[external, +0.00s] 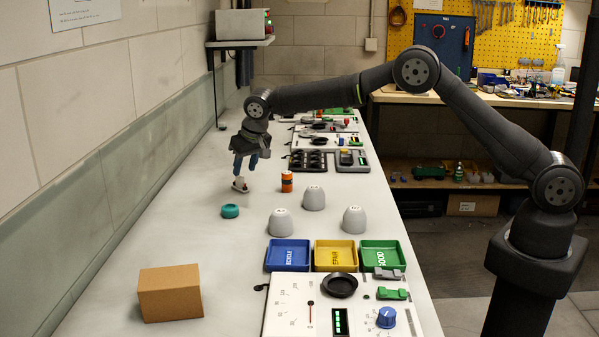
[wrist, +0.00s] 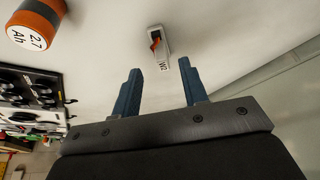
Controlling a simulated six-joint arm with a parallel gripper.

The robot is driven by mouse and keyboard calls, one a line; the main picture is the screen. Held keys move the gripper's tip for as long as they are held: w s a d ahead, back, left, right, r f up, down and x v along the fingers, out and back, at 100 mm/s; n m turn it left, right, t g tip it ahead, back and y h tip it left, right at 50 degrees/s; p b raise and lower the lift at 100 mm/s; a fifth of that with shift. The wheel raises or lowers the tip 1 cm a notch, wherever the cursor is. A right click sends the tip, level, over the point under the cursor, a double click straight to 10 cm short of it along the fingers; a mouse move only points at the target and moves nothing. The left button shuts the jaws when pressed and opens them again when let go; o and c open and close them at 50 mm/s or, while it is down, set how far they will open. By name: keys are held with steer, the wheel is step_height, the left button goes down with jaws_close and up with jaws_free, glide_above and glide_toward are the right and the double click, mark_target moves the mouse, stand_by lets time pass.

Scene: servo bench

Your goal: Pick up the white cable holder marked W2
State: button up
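The white cable holder marked W2 (wrist: 164,55) lies on the bench, with an orange and dark part in its slot. It shows small in the external view (external: 240,184), just below my gripper (external: 246,171). In the wrist view, my gripper's two blue fingers (wrist: 160,82) are spread apart with nothing between them. The holder is ahead of the fingertips, roughly in line with the gap between them. The holder looks apart from both fingers.
Several grey cups (external: 314,198) stand nearby. Blue, yellow and green trays (external: 383,268), a cardboard box (external: 170,292) and panels sit farther off. The wall is left.

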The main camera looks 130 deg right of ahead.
mark_target(242, 177)
steer(key=x, duration=0.5)
steer(key=shift+a, duration=0.1)
jaws_close()
